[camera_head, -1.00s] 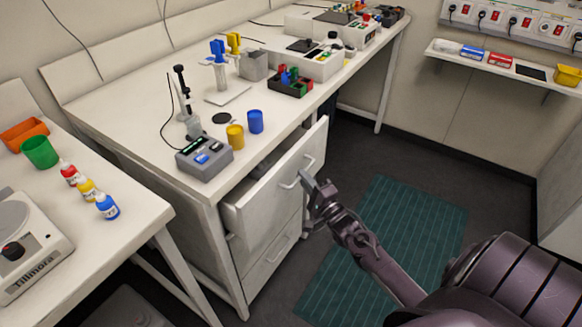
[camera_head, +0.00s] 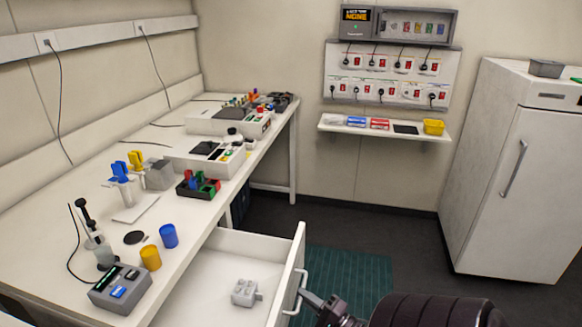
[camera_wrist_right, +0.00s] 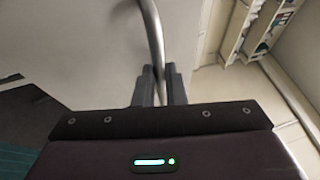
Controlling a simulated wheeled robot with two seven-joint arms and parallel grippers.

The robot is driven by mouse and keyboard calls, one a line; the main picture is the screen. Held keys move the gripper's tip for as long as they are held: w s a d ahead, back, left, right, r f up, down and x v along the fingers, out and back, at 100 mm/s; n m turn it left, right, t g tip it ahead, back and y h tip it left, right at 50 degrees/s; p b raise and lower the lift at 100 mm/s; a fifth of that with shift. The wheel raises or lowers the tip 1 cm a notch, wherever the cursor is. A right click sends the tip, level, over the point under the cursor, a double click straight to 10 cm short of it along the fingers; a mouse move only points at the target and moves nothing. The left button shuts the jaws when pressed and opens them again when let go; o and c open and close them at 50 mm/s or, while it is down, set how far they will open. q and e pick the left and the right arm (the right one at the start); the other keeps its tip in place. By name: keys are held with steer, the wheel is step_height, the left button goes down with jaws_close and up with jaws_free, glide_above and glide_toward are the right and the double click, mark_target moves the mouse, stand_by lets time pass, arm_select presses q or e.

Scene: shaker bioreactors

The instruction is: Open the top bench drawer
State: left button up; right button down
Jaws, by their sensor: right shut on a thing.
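The top bench drawer (camera_head: 218,283) is pulled well out from under the bench, and its white front panel (camera_head: 290,275) stands clear of the bench edge. A grey blocky part (camera_head: 245,292) lies inside the drawer. My right gripper (camera_head: 312,300) is at the curved metal handle (camera_head: 299,290) on the drawer front. In the right wrist view, the gripper's two dark fingers (camera_wrist_right: 161,88) are shut around the lower part of the handle bar (camera_wrist_right: 154,35). My left gripper is not in view.
On the bench (camera_head: 60,235) stand a grey device (camera_head: 120,289), a yellow cup (camera_head: 150,258), a blue cup (camera_head: 168,236) and a tube rack (camera_head: 198,186). A green mat (camera_head: 345,275) lies on the floor beyond the drawer. A white fridge (camera_head: 530,180) stands at the right.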

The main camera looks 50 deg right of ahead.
steer(key=shift+s+d, duration=0.15)
steer(key=shift+s, duration=0.35)
steer(key=c, duration=1.5)
jaws_free()
steer(key=s+f+b, duration=0.1)
steer(key=s, duration=0.6)
steer(key=shift+s+f, duration=0.2)
steer(key=shift+s, duration=0.1)
